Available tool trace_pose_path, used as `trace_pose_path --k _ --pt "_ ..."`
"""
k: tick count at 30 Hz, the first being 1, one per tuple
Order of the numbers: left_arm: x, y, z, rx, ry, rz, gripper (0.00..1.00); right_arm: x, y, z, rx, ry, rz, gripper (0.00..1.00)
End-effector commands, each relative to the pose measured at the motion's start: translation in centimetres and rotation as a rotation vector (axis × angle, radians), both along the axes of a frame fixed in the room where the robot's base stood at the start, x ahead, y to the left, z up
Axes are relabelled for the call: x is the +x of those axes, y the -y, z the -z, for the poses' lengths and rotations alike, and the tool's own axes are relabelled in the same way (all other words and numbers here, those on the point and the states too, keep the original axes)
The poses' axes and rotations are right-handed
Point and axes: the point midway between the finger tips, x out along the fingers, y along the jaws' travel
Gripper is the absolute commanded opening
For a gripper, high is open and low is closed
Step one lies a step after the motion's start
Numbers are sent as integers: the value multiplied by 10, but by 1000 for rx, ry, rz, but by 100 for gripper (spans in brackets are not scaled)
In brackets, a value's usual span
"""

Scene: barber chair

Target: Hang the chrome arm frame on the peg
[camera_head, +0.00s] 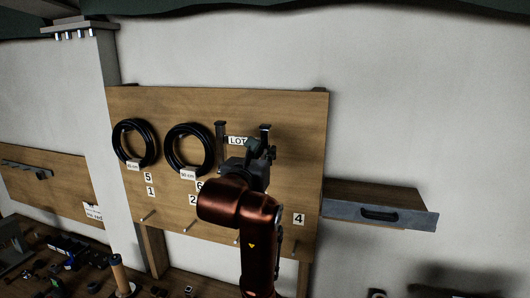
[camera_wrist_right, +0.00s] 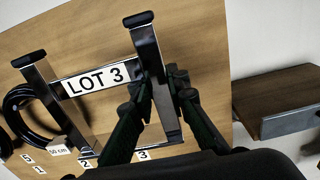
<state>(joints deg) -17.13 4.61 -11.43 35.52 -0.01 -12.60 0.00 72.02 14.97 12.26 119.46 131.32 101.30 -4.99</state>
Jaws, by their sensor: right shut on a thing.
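The chrome arm frame shows large in the right wrist view (camera_wrist_right: 42,90), with two bars, black end caps and a white "LOT 3" label on its crosspiece. In the head view its left bar (camera_head: 221,137) and part of the label show in front of the pegboard (camera_head: 290,130). My right gripper (camera_wrist_right: 158,86) is shut on the frame's right bar; it also shows in the head view (camera_head: 262,150). My right arm hides the frame's lower part there. Thin pegs (camera_head: 149,215) stick out low on the board. The number 3 (camera_wrist_right: 143,154) shows below the frame. My left gripper is out of view.
Two black coils, one on the left (camera_head: 135,143) and one nearer the frame (camera_head: 188,150), hang on the board. A grey-fronted drawer or shelf (camera_head: 400,218) juts out at the right. Tools clutter the bench at lower left.

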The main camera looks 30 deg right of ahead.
Motion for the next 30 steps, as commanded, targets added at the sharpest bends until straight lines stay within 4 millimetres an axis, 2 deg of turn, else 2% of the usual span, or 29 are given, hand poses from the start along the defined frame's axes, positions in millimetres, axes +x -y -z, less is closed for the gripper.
trace_pose_path --k 30 --pt "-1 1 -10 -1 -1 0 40 33 43 0 -3 5 4 0"
